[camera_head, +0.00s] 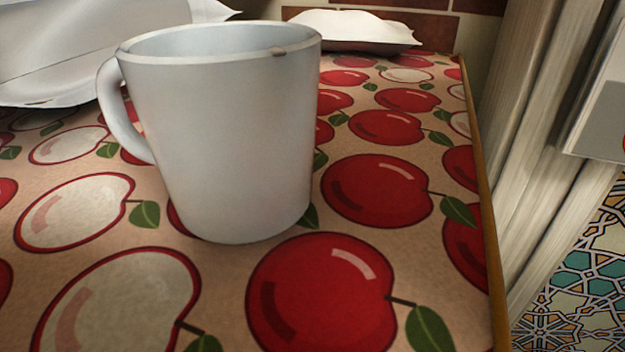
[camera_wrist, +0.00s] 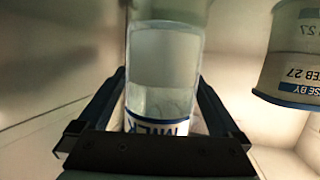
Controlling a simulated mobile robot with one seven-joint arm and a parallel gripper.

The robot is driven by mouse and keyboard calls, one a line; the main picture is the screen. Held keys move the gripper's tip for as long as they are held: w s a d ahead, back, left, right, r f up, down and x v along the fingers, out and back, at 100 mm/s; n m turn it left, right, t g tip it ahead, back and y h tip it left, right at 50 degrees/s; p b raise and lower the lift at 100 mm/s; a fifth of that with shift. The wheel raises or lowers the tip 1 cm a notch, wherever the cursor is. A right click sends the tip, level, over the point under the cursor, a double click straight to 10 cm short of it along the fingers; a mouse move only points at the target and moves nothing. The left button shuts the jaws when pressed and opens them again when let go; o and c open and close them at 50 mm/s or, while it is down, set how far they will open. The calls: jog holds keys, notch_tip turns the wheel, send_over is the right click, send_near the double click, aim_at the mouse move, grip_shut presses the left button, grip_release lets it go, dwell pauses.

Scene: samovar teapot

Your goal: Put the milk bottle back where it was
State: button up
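In the wrist view the milk bottle (camera_wrist: 166,60), clear with a pale band and a blue-edged label with partly visible lettering, stands between the two dark fingers of my gripper (camera_wrist: 162,80). The fingertips lie against its left and right sides, and my gripper looks shut on it. The label's lower part is hidden behind my gripper's body. Neither the bottle nor my gripper shows in the head view.
In the wrist view a tub (camera_wrist: 293,58) with a "FEB 27" label is close on the right, among pale walls. In the head view a white mug (camera_head: 225,140) stands on an apple-patterned cloth (camera_head: 345,270); white packets (camera_head: 355,28) lie behind.

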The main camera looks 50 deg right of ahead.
jog(key=shift+r, duration=0.15)
jog(key=p+v, duration=0.3)
jog(key=v, duration=0.7)
jog(key=shift+a+r, duration=0.1)
jog(key=shift+a, duration=0.15)
jog(key=shift+s+a+r, duration=0.1)
jog(key=shift+a+r, duration=0.05)
jog(key=shift+a, duration=0.55)
